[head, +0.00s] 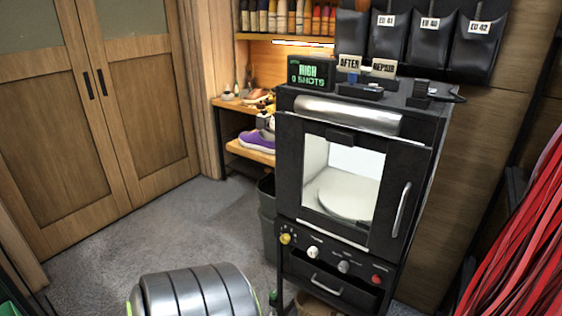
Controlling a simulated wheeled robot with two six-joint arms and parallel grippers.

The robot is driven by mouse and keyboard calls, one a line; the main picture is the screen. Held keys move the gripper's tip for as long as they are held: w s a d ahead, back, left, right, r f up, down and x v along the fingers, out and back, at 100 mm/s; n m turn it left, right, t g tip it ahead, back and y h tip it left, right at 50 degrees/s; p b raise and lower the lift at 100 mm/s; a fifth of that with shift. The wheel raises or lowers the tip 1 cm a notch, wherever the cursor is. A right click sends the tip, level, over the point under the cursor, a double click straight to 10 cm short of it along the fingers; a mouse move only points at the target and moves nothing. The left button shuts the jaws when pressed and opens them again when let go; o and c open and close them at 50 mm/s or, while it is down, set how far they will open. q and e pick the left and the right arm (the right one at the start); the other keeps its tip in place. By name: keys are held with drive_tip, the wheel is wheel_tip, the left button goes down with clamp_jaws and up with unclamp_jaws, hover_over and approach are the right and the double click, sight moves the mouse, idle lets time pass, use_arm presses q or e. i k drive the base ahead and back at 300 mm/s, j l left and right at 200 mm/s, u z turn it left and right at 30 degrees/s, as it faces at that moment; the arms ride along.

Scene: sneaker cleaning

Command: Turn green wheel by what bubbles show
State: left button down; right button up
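I cannot make out a green wheel or any bubbles in the head view. A black cabinet (290,165) with a window in its door stands right of the middle. Its door looks shut, and a pale round plate (346,198) lies inside. A small screen (311,73) on top reads "HIGH 0 SHOTS" in green. Below the door are a yellow knob (285,239), a white knob (313,252), a grey knob (344,267) and a red button (376,279). Neither of my grippers is in view.
A shelf (249,151) with a purple shoe (256,139) stands behind the cabinet, and a dark bin (267,209) beside it. Wooden doors (120,130) are shut at the left. Red strands (520,250) hang at the right. Grey floor (180,235) before the doors is clear.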

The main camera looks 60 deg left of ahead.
sight(273, 295)
drive_tip(key=u, duration=2.15)
